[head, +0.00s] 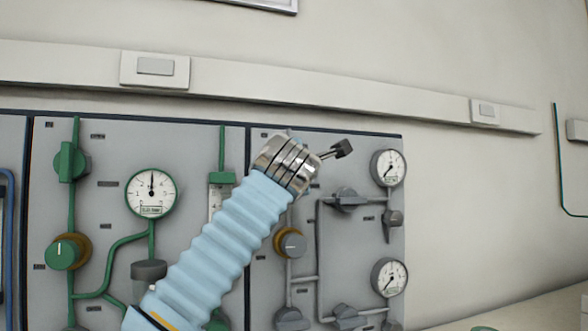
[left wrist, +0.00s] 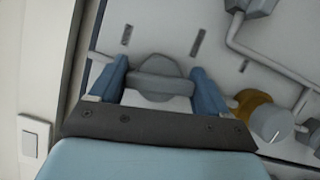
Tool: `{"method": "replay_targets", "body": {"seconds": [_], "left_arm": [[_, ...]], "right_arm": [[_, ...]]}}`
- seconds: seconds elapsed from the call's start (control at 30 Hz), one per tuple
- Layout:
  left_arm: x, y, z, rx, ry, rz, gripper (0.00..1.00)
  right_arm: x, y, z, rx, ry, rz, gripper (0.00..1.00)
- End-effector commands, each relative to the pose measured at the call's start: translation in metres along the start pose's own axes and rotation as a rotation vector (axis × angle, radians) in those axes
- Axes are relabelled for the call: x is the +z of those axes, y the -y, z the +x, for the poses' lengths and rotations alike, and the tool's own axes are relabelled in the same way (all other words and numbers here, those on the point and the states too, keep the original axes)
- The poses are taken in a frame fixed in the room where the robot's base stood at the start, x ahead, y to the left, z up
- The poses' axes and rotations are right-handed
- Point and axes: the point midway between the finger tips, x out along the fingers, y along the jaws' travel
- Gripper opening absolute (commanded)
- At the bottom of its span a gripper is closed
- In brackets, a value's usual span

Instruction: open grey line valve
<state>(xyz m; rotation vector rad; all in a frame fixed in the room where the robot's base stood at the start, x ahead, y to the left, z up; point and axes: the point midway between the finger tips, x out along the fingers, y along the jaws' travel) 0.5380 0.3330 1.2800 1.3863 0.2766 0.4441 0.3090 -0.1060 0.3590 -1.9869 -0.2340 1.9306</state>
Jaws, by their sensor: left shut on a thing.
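In the left wrist view the grey line valve (left wrist: 160,67) is a rounded grey handle with a bar across its face, on a thin grey pipe. My left gripper (left wrist: 158,72) has its two blue fingers at opposite ends of this handle and is shut on it. The bar lies roughly along the pipe's direction. My right gripper is in neither view.
A grey knob with an ochre collar (head: 290,243) sits below the wrist. Two gauges (head: 389,168) (head: 389,277) and more grey valves (head: 346,199) stand to the right. The green line (head: 73,210), with its gauge (head: 151,193), is to the left. Wall trunking (head: 300,82) runs above.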

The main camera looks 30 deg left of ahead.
Motion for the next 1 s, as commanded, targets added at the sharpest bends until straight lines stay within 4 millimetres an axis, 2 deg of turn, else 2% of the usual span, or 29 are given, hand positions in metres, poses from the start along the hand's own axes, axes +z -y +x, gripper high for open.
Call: {"method": "replay_targets", "body": {"seconds": [0.4,0.93,0.97,1.0], "left_arm": [[0.0020,0.0012,0.0002,-0.069,0.003,0.165,0.46],[0.0014,0.0019,0.0002,-0.079,0.001,0.187,0.46],[0.0014,0.0020,0.0002,-0.079,0.001,0.187,0.79],[0.0013,0.0020,0.0002,-0.079,0.001,0.187,0.85]], "right_arm": [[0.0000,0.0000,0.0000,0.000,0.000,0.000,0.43],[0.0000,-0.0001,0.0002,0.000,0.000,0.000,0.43],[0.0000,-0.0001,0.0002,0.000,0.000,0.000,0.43],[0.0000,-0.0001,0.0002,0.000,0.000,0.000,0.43]]}}
